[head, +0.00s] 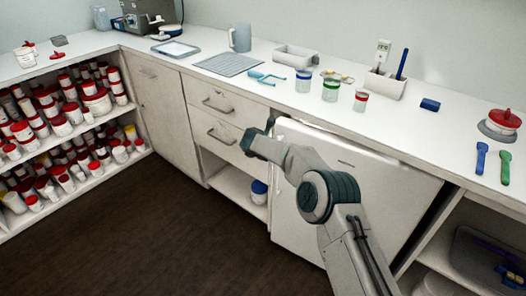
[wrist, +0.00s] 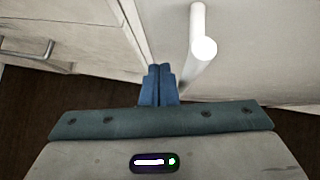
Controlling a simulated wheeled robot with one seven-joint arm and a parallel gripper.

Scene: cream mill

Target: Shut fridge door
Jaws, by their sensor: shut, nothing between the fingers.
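The fridge door (head: 370,190) is a plain white panel under the counter in the head view; my arm covers part of it. A dark gap shows along its top under the counter, and how far it stands open is hard to tell. My gripper (head: 269,124) is at the door's upper left corner, by the drawers. In the wrist view my gripper (wrist: 159,72) has its two blue fingers together with nothing between them. A white bar handle (wrist: 198,60) stands just right of the fingertips; contact cannot be made out.
Drawers (head: 222,105) with metal handles adjoin the door on the left, above an open shelf with a blue-lidded tub (head: 259,192). The counter (head: 430,140) above carries jars and tools. Shelves (head: 70,130) of jars stand far left. Dark floor (head: 170,220) is clear.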

